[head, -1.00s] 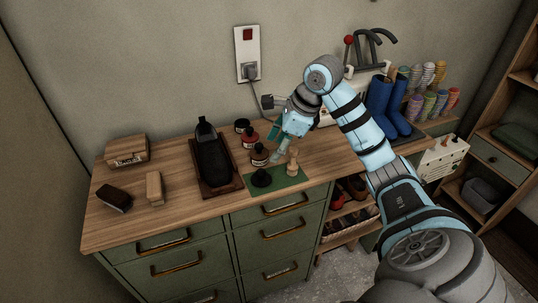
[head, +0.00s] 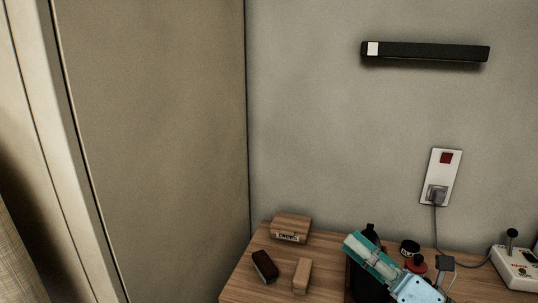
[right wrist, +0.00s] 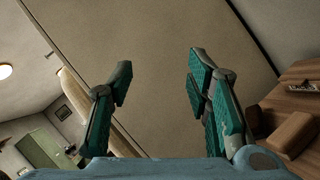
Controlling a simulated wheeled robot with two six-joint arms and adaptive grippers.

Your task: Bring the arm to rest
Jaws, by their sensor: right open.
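My right gripper (head: 371,257) shows at the bottom of the head view, raised in front of the bench, with its teal fingers pointing up and left. In the right wrist view its two fingers (right wrist: 160,80) stand wide apart with nothing between them. In the head view it partly covers the black shoe (head: 367,285) on the bench. My left gripper is in neither view.
On the wooden bench (head: 238,285) are a wooden box (head: 291,228), a dark brush (head: 265,266), a light wooden block (head: 302,275), a black jar (head: 409,247) and a red-capped bottle (head: 416,264). A wall socket (head: 440,178) holds a plug. Bare wall lies left.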

